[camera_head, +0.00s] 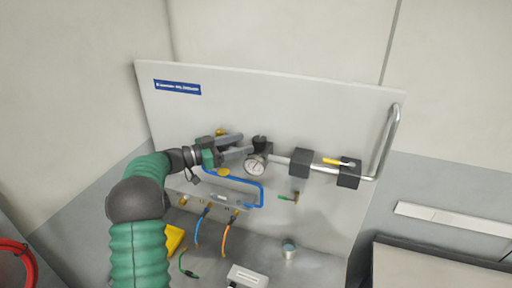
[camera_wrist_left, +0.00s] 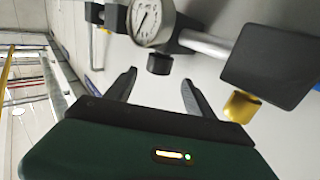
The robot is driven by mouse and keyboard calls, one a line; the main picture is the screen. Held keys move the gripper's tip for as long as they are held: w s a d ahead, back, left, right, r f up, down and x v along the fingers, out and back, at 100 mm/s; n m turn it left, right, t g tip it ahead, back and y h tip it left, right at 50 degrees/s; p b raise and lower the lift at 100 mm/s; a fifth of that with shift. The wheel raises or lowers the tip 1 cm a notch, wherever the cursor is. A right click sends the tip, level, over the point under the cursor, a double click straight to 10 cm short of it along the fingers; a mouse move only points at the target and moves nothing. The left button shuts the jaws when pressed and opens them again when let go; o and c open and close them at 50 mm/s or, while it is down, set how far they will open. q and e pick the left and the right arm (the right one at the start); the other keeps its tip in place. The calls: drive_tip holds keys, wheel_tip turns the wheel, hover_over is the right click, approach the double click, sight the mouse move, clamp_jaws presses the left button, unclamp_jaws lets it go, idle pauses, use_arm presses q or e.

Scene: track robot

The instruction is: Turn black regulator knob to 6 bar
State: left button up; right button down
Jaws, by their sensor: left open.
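The black regulator knob (camera_head: 259,142) sits just above a round white pressure gauge (camera_head: 256,166) on the pipe of the upright panel. In the left wrist view the knob (camera_wrist_left: 160,64) shows below the gauge (camera_wrist_left: 151,20). The gauge has a dark needle, but its numbers are too small to read. My left gripper (camera_head: 246,143) reaches in from the left with its two grey fingers apart. In the left wrist view the fingers (camera_wrist_left: 160,79) are empty and point at the knob, which lies ahead of the gap between them. My right gripper is not in view.
Black blocks (camera_head: 301,163) and a yellow valve handle (camera_head: 337,161) sit on the pipe right of the gauge. A bent metal pipe (camera_head: 386,142) runs along the panel's right edge. Blue tubing (camera_head: 262,193) and an orange hose (camera_head: 227,236) lie below. A small cup (camera_head: 289,249) stands on the surface.

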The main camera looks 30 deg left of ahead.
use_arm(q)
drive_tip(key=b+v, duration=0.3)
drive_tip(key=v, duration=0.7)
drive_tip(key=shift+a, duration=0.35)
drive_tip(key=shift+s+d+f, duration=0.1)
